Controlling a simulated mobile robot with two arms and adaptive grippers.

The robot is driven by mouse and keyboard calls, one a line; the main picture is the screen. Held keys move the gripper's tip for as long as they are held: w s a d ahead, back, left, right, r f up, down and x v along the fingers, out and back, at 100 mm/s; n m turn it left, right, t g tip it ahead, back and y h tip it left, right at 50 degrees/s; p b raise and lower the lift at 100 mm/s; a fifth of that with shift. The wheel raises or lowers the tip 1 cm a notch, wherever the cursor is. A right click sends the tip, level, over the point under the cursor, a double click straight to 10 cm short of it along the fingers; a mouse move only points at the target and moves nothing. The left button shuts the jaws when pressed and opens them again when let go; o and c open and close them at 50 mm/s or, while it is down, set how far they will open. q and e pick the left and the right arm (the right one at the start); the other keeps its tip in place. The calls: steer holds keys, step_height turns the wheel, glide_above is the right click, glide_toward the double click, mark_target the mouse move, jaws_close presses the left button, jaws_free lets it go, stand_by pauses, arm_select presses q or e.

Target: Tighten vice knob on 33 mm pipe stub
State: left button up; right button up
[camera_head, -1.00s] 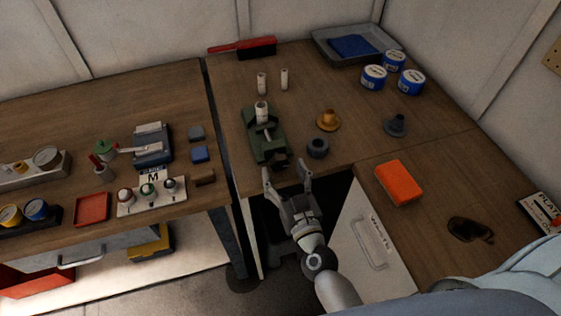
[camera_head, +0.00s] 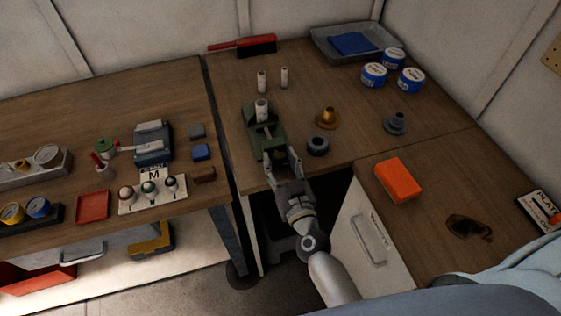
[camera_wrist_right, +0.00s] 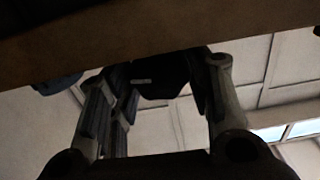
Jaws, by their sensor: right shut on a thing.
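The green vice (camera_head: 265,128) stands on the wooden bench near its front edge. A white pipe stub (camera_head: 261,110) stands upright in its jaws. My right gripper (camera_head: 281,160) is at the front end of the vice, with its fingers closed around the dark vice knob. In the right wrist view, the dark knob (camera_wrist_right: 162,78) sits between the two fingers. In the head view the fingers mostly hide the knob. My left gripper is not in view.
Two more white stubs (camera_head: 273,78) stand behind the vice. A dark grey ring (camera_head: 317,145) and a brass flanged piece (camera_head: 327,117) sit close to its right. The bench's front edge (camera_wrist_right: 160,30) crosses the top of the wrist view.

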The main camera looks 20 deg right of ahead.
steer(key=shift+m, duration=0.7)
steer(key=o, duration=1)
steer(key=s, duration=1.2)
steer(key=shift+d, duration=0.25)
